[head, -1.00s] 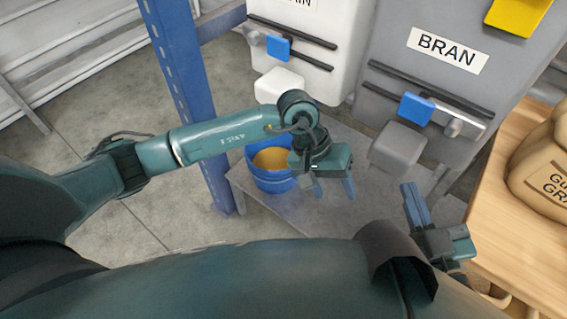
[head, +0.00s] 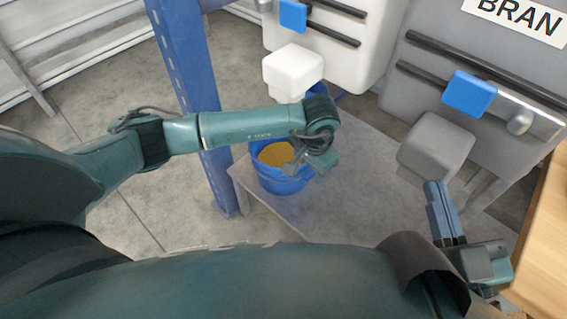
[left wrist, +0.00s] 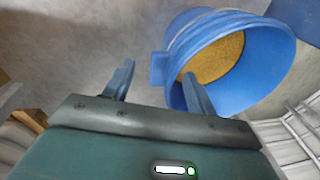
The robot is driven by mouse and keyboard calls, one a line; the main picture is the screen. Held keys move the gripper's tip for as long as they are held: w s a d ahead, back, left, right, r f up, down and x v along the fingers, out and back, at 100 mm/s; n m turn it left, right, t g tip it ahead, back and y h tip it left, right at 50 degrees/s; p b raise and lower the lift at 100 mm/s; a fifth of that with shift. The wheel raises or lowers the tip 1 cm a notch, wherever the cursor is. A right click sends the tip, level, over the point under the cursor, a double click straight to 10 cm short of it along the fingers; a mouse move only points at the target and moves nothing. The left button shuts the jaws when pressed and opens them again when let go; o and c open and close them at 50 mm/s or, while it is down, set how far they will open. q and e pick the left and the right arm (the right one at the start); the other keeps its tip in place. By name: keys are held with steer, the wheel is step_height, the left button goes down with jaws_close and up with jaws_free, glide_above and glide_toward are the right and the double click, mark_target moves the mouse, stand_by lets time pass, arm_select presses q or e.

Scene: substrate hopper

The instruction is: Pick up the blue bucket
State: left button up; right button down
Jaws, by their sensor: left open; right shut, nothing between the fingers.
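The blue bucket (head: 280,185) stands on the low grey platform, part filled with yellow-brown grain. It also shows at the upper right of the left wrist view (left wrist: 272,62). My left gripper (head: 306,167) is open at the bucket's right side in the head view. In the left wrist view, a blue tab on the bucket's rim (left wrist: 158,68) shows between the two fingers (left wrist: 157,82). The right-hand finger there overlaps the bucket's mouth; contact cannot be told. My right gripper (head: 438,188) is shut and empty, away from the bucket at the right.
A blue post (head: 190,80) stands just left of the bucket. A white hopper (head: 350,50) and a grey BRAN hopper (head: 430,60) with blue handles stand behind. A wooden table (head: 545,240) is at the right. The grey platform (head: 350,205) is clear right of the bucket.

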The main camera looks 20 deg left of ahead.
mark_target(308, 172)
arm_select(q)
steer(key=f+b, duration=0.1)
steer(key=f, duration=0.1)
steer(key=w+f+b, duration=0.1)
steer(key=f, duration=0.1)
steer(key=shift+a+f, duration=0.1)
steer(key=shift+w+a+f, duration=0.1)
steer(key=shift+f, duration=0.25)
arm_select(e)
steer(key=r+n+y, duration=0.1)
steer(key=r+n+t, duration=0.1)
steer(key=w+r+y, duration=0.1)
steer(key=shift+d+r+n+y, duration=0.25)
steer(key=shift+n+y, duration=0.05)
steer(key=shift+n, duration=0.1)
arm_select(q)
steer(key=shift+c, duration=0.4)
